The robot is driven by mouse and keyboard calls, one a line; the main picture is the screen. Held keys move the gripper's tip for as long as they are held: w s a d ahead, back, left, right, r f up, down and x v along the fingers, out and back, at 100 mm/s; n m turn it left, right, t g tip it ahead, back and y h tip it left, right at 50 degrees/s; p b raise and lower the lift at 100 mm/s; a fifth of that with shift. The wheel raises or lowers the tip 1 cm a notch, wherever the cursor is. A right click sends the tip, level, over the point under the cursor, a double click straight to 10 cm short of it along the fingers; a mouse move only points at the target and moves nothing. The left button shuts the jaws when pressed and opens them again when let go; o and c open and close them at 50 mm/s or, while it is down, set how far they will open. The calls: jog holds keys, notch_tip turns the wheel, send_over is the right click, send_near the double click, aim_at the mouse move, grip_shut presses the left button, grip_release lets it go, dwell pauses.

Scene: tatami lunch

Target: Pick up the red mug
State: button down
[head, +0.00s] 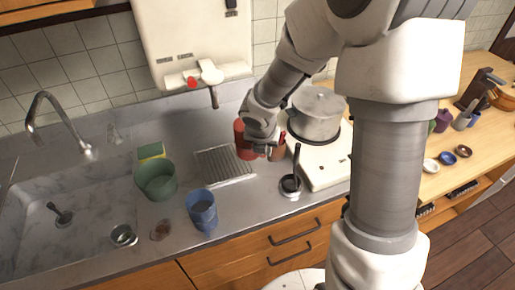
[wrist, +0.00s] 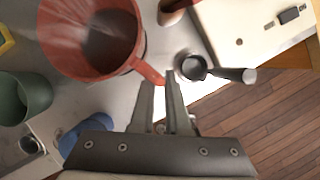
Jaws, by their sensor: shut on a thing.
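The red mug (head: 243,141) is at the back of the counter, between the ribbed drain area and the stove. My gripper (head: 262,148) is at its right side. In the wrist view the red mug (wrist: 128,50) is large at upper left, with its open top and dark inside showing. Its handle reaches between the fingertips of my gripper (wrist: 161,80), which are shut on it. I cannot tell whether the mug's base touches the counter.
A pot (head: 316,115) stands on the white stove right of the gripper. A green container (head: 155,180) and blue cups (head: 202,208) stand left, beside the sink (head: 25,215).

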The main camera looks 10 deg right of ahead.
jog(key=shift+s+d+r, duration=0.35)
jog(key=shift+d+r, duration=0.05)
jog(key=shift+d, duration=0.05)
dwell(1.6)
